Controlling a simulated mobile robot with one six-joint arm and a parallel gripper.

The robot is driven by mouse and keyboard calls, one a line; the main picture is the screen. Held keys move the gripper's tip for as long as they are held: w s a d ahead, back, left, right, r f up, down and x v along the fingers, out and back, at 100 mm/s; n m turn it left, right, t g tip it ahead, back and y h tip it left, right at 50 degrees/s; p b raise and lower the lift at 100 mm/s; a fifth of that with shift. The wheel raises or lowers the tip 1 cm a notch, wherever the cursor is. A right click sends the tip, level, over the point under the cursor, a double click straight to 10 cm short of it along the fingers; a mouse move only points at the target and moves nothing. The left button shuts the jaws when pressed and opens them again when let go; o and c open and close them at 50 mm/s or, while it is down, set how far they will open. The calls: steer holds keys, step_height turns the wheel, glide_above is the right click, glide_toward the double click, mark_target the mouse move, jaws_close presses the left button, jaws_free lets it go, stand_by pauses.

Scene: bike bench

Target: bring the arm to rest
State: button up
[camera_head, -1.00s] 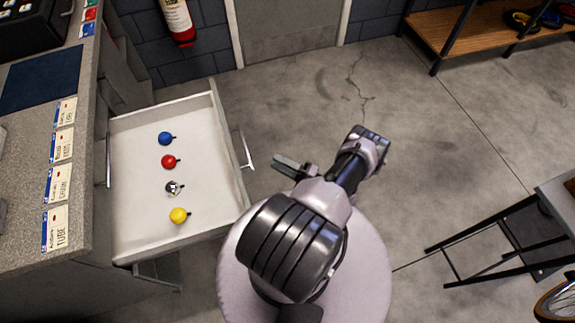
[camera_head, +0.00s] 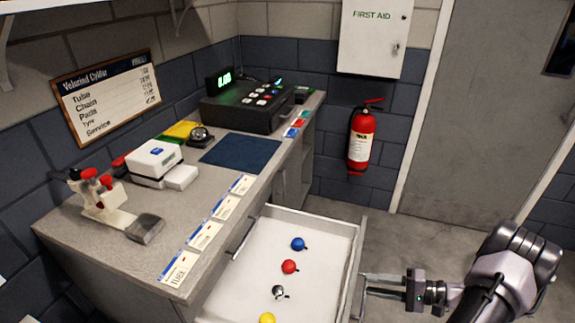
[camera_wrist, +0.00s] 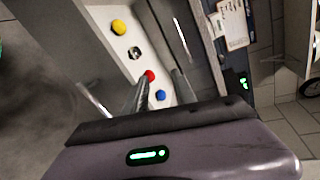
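My gripper (camera_head: 372,285) is at the lower right of the head view, just right of the open drawer's front. Its two fingers are apart and point left, with nothing visible held between them. The wrist view shows the fingers (camera_wrist: 162,90) apart, with the drawer's inside beyond them. The pulled-out white drawer (camera_head: 340,226) holds a blue knob (camera_head: 298,244), a red knob (camera_head: 289,266), a silver knob (camera_head: 278,292) and a yellow knob (camera_head: 267,318) in a row. Whether a finger touches the drawer handle (camera_wrist: 92,100) is unclear.
The counter (camera_head: 100,240) at left carries a cash register (camera_head: 250,106), a blue mat (camera_head: 240,152), a white device (camera_head: 155,162) and several label cards. A fire extinguisher (camera_head: 361,138) hangs on the back wall below a first aid cabinet (camera_head: 375,38). Floor beside the door (camera_head: 470,110) is clear.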

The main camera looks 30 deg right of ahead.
steer(key=w+a+r+n+g+h, duration=0.1)
steer(key=w+a+r+n+g, duration=0.3)
steer(key=a+r, duration=0.5)
steer(key=w+a+r+n+g+h, duration=0.1)
steer(key=w+a+r+g, duration=0.35)
steer(key=a+r, duration=0.45)
steer(key=s+a+r+n+t+h, duration=0.1)
steer(key=s+a+r+h, duration=0.1)
steer(key=s+a+r, duration=0.4)
steer(key=s+a+r+n+t+h, duration=0.1)
steer(key=s+a+r, duration=0.4)
steer(key=a, duration=0.7)
steer(key=r+n+h, duration=0.1)
steer(key=h, duration=0.1)
steer(key=shift+s+r+n+h, duration=0.15)
steer(key=shift+s+n+h, duration=0.15)
steer(key=shift+s, duration=0.1)
